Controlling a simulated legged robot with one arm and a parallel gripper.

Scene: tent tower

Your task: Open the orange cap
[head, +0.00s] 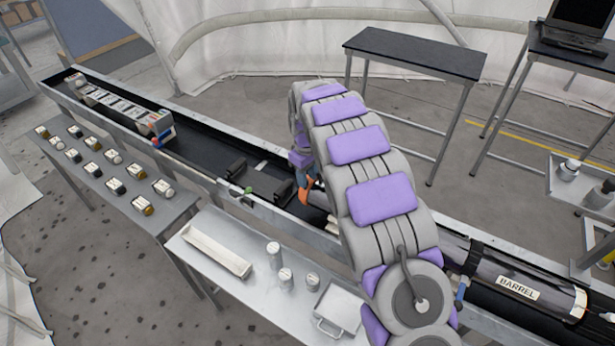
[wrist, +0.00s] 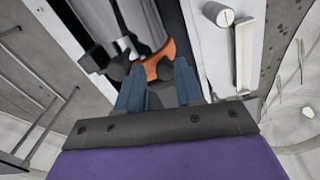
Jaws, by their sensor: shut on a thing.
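The orange cap (wrist: 155,58) is in the wrist view, just beyond my fingertips, against the end of a grey cylinder. It also shows in the head view as a small orange shape (head: 307,190) beside my arm, over the long black trough. My gripper (wrist: 158,72) has its blue-grey fingers and dark tips closed on the cap's near part. In the head view my gripper (head: 305,176) is partly hidden by my arm. The fingertips cover part of the cap, so how it sits on the cylinder is hard to tell.
The long trough (head: 215,165) runs diagonally, with a cylinder labelled BARREL (head: 515,288) at the right. A side table (head: 205,235) in front holds a tray and several canisters. Another table (head: 85,165) holds small jars. A dark-topped table (head: 415,55) stands behind.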

